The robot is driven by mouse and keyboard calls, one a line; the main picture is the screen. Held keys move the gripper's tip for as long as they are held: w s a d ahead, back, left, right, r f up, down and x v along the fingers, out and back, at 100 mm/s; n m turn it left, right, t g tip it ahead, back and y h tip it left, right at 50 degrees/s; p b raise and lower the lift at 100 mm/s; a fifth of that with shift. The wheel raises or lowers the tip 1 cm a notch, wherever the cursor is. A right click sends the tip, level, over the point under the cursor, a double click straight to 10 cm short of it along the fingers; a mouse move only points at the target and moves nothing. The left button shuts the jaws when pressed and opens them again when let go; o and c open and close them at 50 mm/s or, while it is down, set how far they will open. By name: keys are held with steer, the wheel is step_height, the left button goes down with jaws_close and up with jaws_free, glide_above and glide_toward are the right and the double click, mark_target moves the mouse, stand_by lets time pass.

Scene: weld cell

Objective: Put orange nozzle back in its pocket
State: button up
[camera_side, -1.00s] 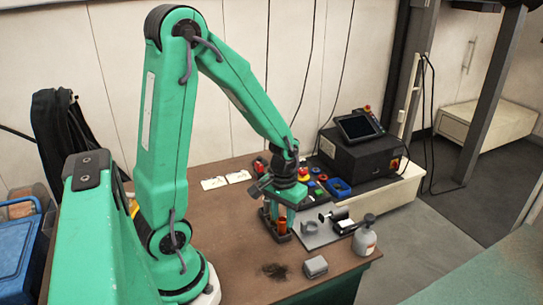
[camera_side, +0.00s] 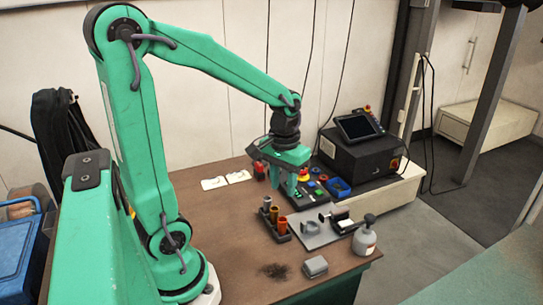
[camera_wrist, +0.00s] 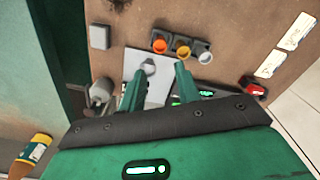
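The orange nozzle (camera_side: 281,224) stands upright in the near end of a small dark rack (camera_side: 288,239); it also shows in the wrist view (camera_wrist: 159,45). A yellow nozzle (camera_side: 273,213) and a grey nozzle (camera_side: 266,202) stand in line behind it in the same rack. My gripper (camera_side: 290,186) is raised above the bench beyond the rack, near the tray of coloured parts, apart from the nozzles. In the wrist view my gripper (camera_wrist: 160,72) has its fingers spread with nothing held between them. How deep the orange nozzle sits is hard to tell.
A grey plate (camera_side: 302,238) with a ring and clamp lies right of the rack. The bench left of the rack is mostly clear.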

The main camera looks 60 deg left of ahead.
steer(key=shift+d+r, duration=0.1)
stand_by(0.5)
steer(key=s+d+r+m+t, duration=0.5)
steer(key=s+d+r, duration=0.1)
steer(key=d+r, duration=0.1)
steer(key=shift+d+r+t, duration=0.3)
steer(key=shift+r, duration=0.6)
